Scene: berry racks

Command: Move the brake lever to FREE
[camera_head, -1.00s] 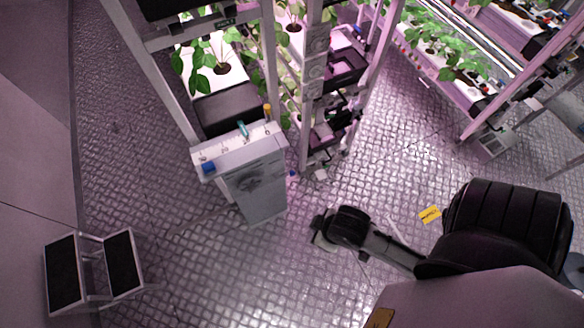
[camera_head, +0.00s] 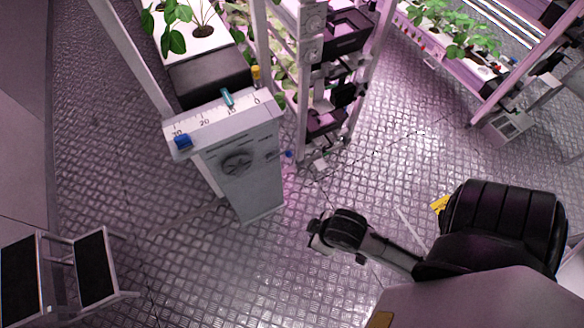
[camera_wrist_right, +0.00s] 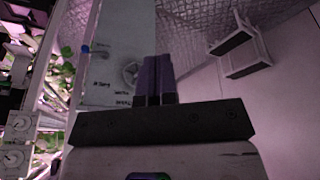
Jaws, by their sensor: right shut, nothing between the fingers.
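A grey cabinet (camera_head: 247,190) stands at the end of a plant rack, with a round handwheel or dial (camera_head: 237,163) on its front. A small blue knob (camera_head: 288,155) shows at the cabinet's right edge; it may belong to the brake lever, but its shape and the small lettering are too small to tell. In the right wrist view the panel (camera_wrist_right: 112,75), the wheel (camera_wrist_right: 130,72) and the blue knob (camera_wrist_right: 85,49) lie beyond the fingers. My right gripper (camera_head: 316,240) is below and right of the cabinet, apart from it. Its purple fingers (camera_wrist_right: 158,78) are shut and empty. My left gripper is out of view.
A numbered scale (camera_head: 215,116) with blue (camera_head: 183,141), teal (camera_head: 227,97) and yellow (camera_head: 256,76) markers tops the cabinet. Racks stand behind and at the upper right. A step stool (camera_head: 97,268) is at the lower left.

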